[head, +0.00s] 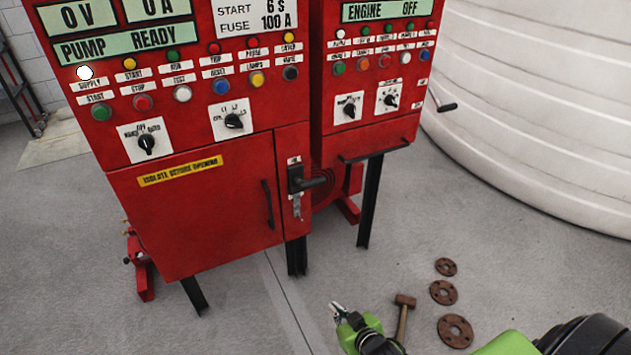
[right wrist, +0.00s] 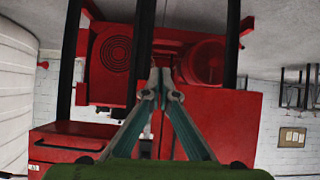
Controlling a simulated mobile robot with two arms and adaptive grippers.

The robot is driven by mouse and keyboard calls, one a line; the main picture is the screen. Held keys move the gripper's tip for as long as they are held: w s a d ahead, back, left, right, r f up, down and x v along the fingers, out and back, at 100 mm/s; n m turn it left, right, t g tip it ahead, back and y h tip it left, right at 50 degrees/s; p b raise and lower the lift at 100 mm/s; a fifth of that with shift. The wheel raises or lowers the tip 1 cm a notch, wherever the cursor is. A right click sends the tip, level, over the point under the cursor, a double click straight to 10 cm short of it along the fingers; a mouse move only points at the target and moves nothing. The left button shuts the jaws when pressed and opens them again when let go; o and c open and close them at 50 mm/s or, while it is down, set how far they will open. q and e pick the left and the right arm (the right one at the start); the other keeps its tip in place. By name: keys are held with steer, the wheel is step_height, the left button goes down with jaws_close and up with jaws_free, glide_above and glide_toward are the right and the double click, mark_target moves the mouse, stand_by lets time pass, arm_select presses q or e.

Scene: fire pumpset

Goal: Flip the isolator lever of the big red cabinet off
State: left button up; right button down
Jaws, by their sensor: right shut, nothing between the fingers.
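The big red cabinet (head: 228,226) stands at the left in the head view, tilted in the picture. Its isolator lever (head: 314,183) is a black handle on a dark plate at the right edge of the lower door, pointing right, roughly level. A small metal piece hangs below the plate. My right gripper (head: 336,308) is low in front of the cabinet, well apart from the lever, its fingers closed and empty. In the right wrist view the fingertips (right wrist: 160,90) meet in front of red machinery. I cannot pick out the lever there. My left gripper is not in view.
A smaller red cabinet (head: 368,140) with a black bar stands to the right. A hammer (head: 403,315) and rusty flanges (head: 443,292) lie on the floor beside my right arm. A white ribbed tank (head: 545,120) fills the right back.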

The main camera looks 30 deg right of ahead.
steer(key=w+r+t, duration=0.2)
steer(key=r, duration=1)
steer(key=w+d+r+t, duration=0.1)
steer(key=w+r+t, duration=0.2)
steer(key=r, duration=0.9)
steer(key=w+r+t, duration=0.2)
steer(key=r+t, duration=0.1)
steer(key=r, duration=0.9)
steer(key=shift+w+d+r, duration=0.3)
steer(key=shift+r, duration=0.1)
steer(key=r+p, duration=0.1)
steer(key=p, duration=0.1)
glide_above(316, 182)
steer(key=shift+s+a+f, duration=0.1)
steer(key=shift+s+f, duration=0.1)
steer(key=shift+f, duration=0.45)
steer(key=shift+s+a+f, duration=0.15)
steer(key=shift+s+f, duration=0.05)
steer(key=shift+f, duration=0.5)
steer(key=shift+s+a+f, duration=0.1)
steer(key=shift+s+f, duration=0.1)
steer(key=shift+f, duration=0.45)
